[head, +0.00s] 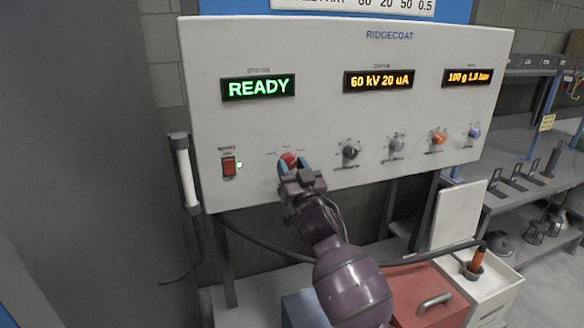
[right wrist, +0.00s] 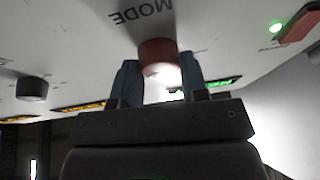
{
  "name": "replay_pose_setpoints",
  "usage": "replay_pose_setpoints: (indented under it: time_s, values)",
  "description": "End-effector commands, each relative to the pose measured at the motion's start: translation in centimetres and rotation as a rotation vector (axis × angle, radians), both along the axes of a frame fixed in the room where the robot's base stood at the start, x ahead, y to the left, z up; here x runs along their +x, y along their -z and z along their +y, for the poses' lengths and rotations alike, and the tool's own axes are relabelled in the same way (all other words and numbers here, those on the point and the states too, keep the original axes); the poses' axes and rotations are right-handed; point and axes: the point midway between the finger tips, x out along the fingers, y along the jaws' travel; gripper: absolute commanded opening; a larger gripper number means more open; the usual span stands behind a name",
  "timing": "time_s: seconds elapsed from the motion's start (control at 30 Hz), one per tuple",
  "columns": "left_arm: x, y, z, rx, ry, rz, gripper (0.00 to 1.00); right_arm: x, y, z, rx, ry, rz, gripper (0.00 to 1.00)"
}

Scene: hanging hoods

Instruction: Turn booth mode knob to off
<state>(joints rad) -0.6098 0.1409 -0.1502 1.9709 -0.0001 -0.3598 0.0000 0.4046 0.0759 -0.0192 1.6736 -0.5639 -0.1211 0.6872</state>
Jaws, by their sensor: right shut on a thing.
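The booth mode knob (head: 287,158) is red and sits low on the white control panel (head: 330,110), right of the red rocker switch. My right gripper (head: 290,168) is at the knob, with its blue fingers on both sides and shut on it. In the right wrist view the red knob (right wrist: 158,56) is between the two fingers (right wrist: 160,80), below the word MODE, which appears upside down. The knob's pointer and position marks are too small or hidden to read. My left gripper is not in view.
The red rocker switch (head: 229,166) has a lit green lamp beside it. A black knob (head: 351,151) is right of the mode knob, then grey, orange and blue ones. The display (head: 258,87) reads READY. A red box (head: 425,295) stands below the panel.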

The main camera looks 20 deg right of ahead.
Motion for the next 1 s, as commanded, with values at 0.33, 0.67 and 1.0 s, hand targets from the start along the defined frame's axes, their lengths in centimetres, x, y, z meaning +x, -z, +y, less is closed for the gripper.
replay_pose_setpoints:
  time_s: [0.33, 0.67, 1.0]
  values:
    - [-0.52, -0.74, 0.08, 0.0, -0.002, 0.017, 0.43, 0.0, -0.12, -0.17, -0.206, -0.001, -0.005, 0.17]
    - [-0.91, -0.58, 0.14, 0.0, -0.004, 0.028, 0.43, 0.01, -0.14, -0.3, -0.52, -0.001, -0.019, 0.17]
    - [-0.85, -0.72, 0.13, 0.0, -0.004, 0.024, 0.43, -0.01, -0.2, -0.34, -0.808, -0.001, -0.028, 0.17]
